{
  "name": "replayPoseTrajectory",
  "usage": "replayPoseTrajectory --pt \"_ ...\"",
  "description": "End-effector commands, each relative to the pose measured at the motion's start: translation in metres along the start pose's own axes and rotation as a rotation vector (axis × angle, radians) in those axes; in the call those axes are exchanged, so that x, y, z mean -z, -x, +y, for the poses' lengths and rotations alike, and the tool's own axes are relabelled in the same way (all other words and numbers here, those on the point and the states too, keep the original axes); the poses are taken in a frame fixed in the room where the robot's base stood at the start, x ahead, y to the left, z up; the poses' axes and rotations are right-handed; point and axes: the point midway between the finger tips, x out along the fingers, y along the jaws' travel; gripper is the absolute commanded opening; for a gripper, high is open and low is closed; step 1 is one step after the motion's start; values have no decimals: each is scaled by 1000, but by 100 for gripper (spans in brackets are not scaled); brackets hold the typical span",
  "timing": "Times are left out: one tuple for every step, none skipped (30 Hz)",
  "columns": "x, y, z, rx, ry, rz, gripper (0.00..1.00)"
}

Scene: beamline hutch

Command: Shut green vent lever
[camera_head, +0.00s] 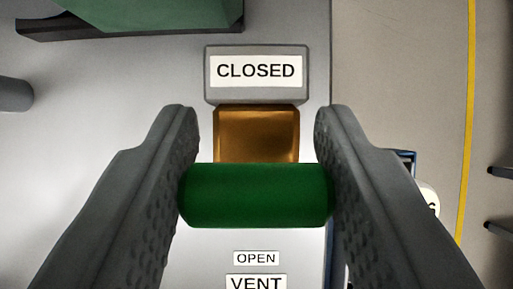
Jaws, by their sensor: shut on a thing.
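The green vent lever (256,195) shows as a thick green bar lying crosswise in the lower middle of the view. My gripper (256,190) is shut on it, with one dark textured finger against each end. Beyond the bar is a brass-coloured block (256,134), and right behind that a grey block with a "CLOSED" label (256,71). On the near side, an "OPEN" label (256,258) and a "VENT" label (256,282) sit on the pale panel. The bar hides how it joins the brass block.
The pale grey panel (120,75) ends at an edge on the right, with floor and a yellow line (466,120) beyond. A green body with a dark base (130,20) is at the upper left, a grey cylinder (14,95) at the left edge. A blue-edged object is partly hidden behind the right finger.

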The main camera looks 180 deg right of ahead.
Motion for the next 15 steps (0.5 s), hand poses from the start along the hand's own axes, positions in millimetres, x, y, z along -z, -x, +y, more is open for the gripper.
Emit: replayPoseTrajectory --pt "3 -4 0 0 0 -34 0" --pt "4 -5 0 0 0 -54 0" --pt "4 -6 0 0 0 -79 0" --pt "5 -8 0 0 0 -98 0" --pt "5 -9 0 0 0 -115 0" --pt "6 -10 0 0 0 -136 0" --pt "6 -11 0 0 0 -151 0" --pt "7 -12 0 0 0 -165 0" --pt "7 -13 0 0 0 -182 0" --pt "7 -14 0 0 0 -194 0" --pt "8 -14 0 0 0 -203 0" --pt "8 -15 0 0 0 -216 0" --pt "8 -15 0 0 0 -223 0" --pt "8 -16 0 0 0 -231 0" --pt "8 -16 0 0 0 -239 0"
